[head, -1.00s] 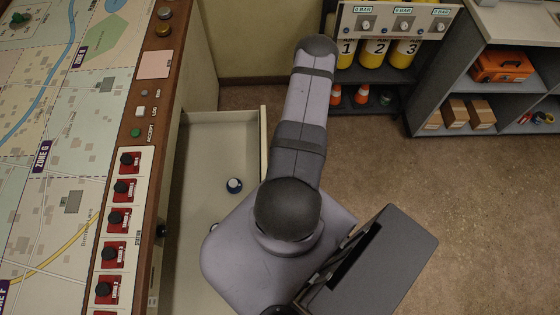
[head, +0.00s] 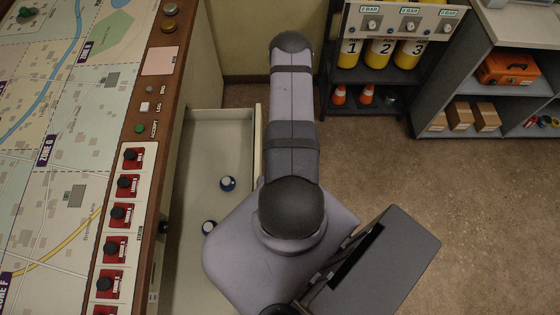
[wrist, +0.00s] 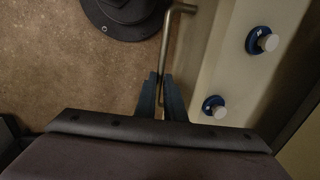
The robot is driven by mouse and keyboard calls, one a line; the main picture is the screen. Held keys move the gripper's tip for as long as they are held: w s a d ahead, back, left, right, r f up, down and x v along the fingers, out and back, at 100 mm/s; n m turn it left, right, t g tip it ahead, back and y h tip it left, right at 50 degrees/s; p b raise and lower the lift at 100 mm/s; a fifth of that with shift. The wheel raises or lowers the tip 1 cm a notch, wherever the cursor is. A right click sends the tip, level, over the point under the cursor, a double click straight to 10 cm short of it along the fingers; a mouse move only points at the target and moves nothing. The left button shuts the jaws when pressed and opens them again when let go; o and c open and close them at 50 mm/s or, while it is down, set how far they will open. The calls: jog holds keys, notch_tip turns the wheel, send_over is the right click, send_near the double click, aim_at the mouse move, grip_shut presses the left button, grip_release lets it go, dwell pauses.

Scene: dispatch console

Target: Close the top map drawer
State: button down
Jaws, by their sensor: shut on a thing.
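The map drawer (head: 222,125) stands open on the right side of the console in the head view, with its pale inside showing. Its front panel (head: 257,140) is partly hidden behind my arm. In the wrist view, the drawer (wrist: 222,72) is at the right, with a metal bar handle (wrist: 171,45) along its front. My gripper (wrist: 161,97) is shut on the lower end of this handle. In the head view my gripper is hidden under my arm.
Two small blue-and-white items (head: 228,184) (head: 209,227) are in the drawer. The map console (head: 70,130) fills the left. A rack with yellow cylinders (head: 376,53) and a grey shelf unit (head: 442,90) stand at the back right. Brown floor is clear at the right.

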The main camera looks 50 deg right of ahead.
jog(key=w+a+b, duration=0.1)
jog(key=w+a, duration=1.7)
jog(key=c, duration=1.8)
grip_release()
jog(key=shift+d, duration=0.1)
jog(key=shift+c, duration=0.2)
jog(key=shift+s, duration=0.1)
jog(key=shift+r, duration=0.1)
notch_tip(320, 180, up, 7)
jog(key=s+d, duration=0.1)
jog(key=shift+b, duration=0.4)
